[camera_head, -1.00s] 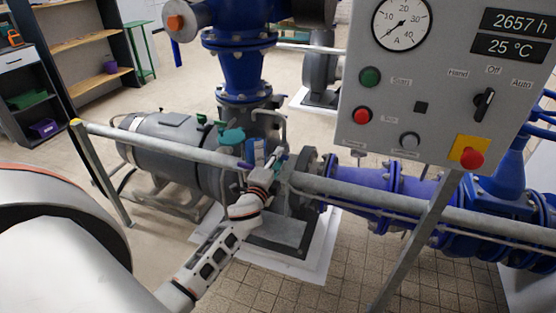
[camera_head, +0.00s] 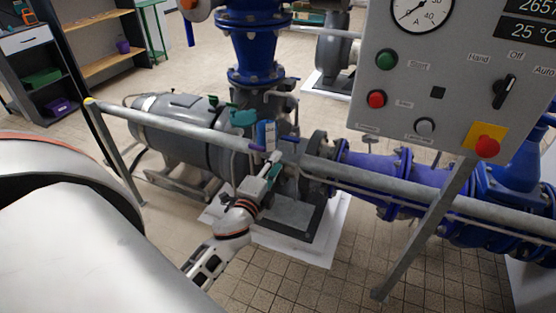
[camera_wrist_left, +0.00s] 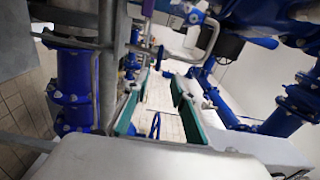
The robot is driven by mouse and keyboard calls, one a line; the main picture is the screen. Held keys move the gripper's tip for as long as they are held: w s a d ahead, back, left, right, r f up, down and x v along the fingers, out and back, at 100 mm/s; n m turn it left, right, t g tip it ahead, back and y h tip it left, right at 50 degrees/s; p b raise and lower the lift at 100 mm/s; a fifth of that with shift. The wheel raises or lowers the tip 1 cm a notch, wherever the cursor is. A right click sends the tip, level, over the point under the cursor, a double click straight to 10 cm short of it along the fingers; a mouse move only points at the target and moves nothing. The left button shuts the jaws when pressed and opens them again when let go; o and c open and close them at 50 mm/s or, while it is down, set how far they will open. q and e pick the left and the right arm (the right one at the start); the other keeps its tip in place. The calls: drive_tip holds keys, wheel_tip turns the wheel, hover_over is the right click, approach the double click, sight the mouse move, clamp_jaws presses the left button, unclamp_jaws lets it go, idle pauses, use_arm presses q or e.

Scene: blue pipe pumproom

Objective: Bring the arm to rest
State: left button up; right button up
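My left arm comes in from the lower left in the head view. Its gripper (camera_head: 272,168) is in front of and just below the grey handrail, over the pump base. In the left wrist view the two teal-padded fingers (camera_wrist_left: 160,92) stand apart with a clear gap. Floor and pipework show through the gap, and nothing is held. A large white link of my own arm fills the lower left of the head view. My right gripper is in neither view.
The grey handrail (camera_head: 192,129) crosses close to my gripper, with a slanting post (camera_head: 425,235) at right. A small blue item (camera_head: 266,134) is at the rail. Behind are a grey motor (camera_head: 178,125) and blue pipes (camera_head: 375,172). The control panel (camera_head: 455,65) stands upper right. Tiled floor is open below.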

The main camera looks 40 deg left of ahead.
use_arm(q)
drive_tip(key=shift+f, duration=0.1)
idle(0.4)
drive_tip(key=s+d+f+n+g+h, duration=0.6)
drive_tip(key=s+d+f+n, duration=0.4)
drive_tip(key=s+d+f, duration=0.9)
wheel_tip(320, 180, down, 3)
drive_tip(key=shift+s+d+r+n+g+h, duration=0.1)
drive_tip(key=shift+s+d+n+g+h, duration=0.25)
drive_tip(key=shift+s, duration=0.65)
